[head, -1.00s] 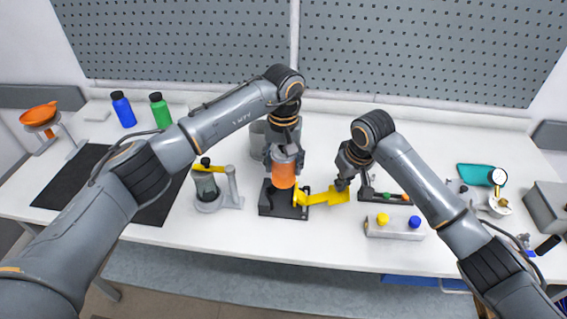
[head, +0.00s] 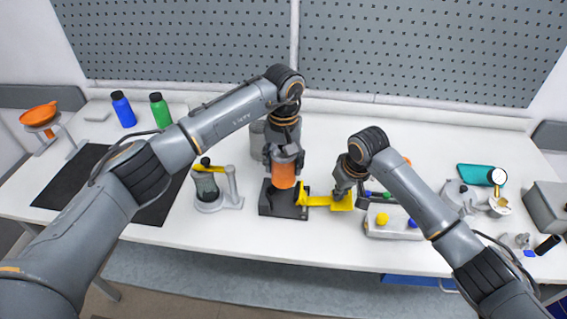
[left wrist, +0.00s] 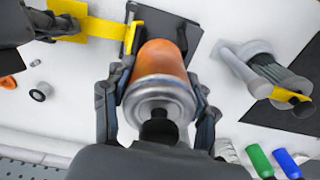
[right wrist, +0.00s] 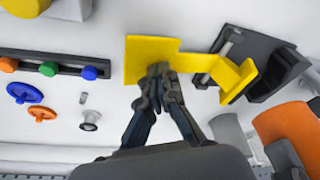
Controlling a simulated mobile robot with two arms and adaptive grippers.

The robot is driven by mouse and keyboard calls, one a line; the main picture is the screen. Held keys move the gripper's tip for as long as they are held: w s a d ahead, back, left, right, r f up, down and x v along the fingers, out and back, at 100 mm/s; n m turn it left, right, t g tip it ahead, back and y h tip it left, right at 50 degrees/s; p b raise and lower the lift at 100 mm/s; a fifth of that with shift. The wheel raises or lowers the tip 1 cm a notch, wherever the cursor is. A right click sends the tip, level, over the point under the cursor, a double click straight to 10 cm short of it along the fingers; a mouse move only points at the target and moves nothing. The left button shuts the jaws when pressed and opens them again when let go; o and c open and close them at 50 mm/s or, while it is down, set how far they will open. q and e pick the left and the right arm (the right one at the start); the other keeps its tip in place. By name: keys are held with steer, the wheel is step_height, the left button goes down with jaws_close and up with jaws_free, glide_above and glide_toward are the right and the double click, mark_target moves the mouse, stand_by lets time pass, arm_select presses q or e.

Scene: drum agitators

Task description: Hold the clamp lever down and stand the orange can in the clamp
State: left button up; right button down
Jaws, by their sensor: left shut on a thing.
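The orange can (head: 284,176) with a grey metal end is held upright by my left gripper (head: 284,160), which is shut around it. It also shows between the fingers in the left wrist view (left wrist: 162,62). The can is over the black clamp (head: 284,208); the right wrist view shows it apart from the clamp body (right wrist: 262,60). The yellow clamp lever (head: 318,201) reaches right from the clamp and ends in a broad plate (right wrist: 140,55). My right gripper (right wrist: 155,72) has its fingertips together against that plate. I cannot tell how hard it presses.
A grey stand with a yellow lever (head: 208,190) is left of the clamp. Blue (head: 122,108) and green (head: 159,109) bottles stand at the back left. The table front is clear.

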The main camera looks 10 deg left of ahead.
steer(key=shift+f, duration=0.5)
arm_select(q)
steer(key=shift+f, duration=0.95)
steer(key=shift+f, duration=0.1)
steer(key=shift+f, duration=1.9)
steer(key=shift+f, duration=0.1)
